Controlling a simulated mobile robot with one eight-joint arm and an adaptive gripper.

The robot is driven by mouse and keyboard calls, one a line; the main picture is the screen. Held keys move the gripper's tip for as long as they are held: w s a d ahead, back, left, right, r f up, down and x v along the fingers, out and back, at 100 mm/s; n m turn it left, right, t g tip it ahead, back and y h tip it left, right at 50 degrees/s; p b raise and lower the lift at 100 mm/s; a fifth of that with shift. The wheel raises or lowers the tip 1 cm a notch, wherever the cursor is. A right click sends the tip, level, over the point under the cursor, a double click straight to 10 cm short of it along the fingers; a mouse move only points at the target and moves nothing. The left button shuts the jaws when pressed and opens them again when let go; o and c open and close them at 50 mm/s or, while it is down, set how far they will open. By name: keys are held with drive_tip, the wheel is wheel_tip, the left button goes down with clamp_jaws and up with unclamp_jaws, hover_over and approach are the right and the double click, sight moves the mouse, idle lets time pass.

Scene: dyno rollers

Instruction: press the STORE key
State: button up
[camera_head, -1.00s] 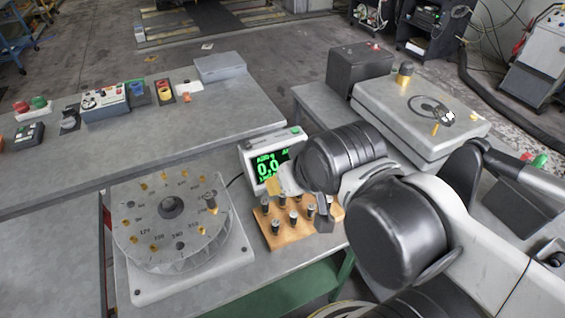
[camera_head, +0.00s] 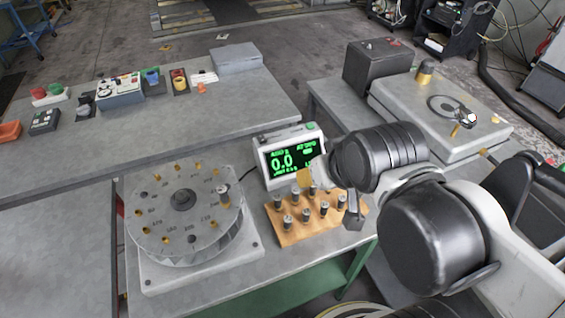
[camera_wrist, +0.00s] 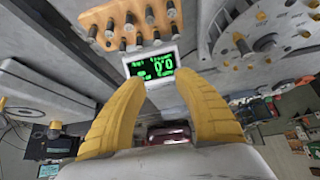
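A small white display unit (camera_head: 288,158) with a black screen and green digits reading 0.0 stands on the grey table. A green button-like spot (camera_head: 311,126) shows on its top; I cannot read any STORE label. My gripper (camera_head: 307,180) is just in front of the unit's lower right, its yellow finger overlapping the screen edge; contact cannot be told. In the wrist view, my gripper's two yellow fingers (camera_wrist: 160,82) are apart with nothing between the tips, and the screen (camera_wrist: 152,62) lies beyond them. The unit's lower right is partly hidden by my gripper.
A wooden block (camera_head: 290,238) with several dark pegs stands just below my gripper. A round numbered dial plate (camera_head: 165,215) is to the left. A grey box (camera_head: 440,110) with a black ring stands at the right. A back table (camera_head: 180,125) carries switches and buttons.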

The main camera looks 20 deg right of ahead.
clamp_jaws()
idle(1.3)
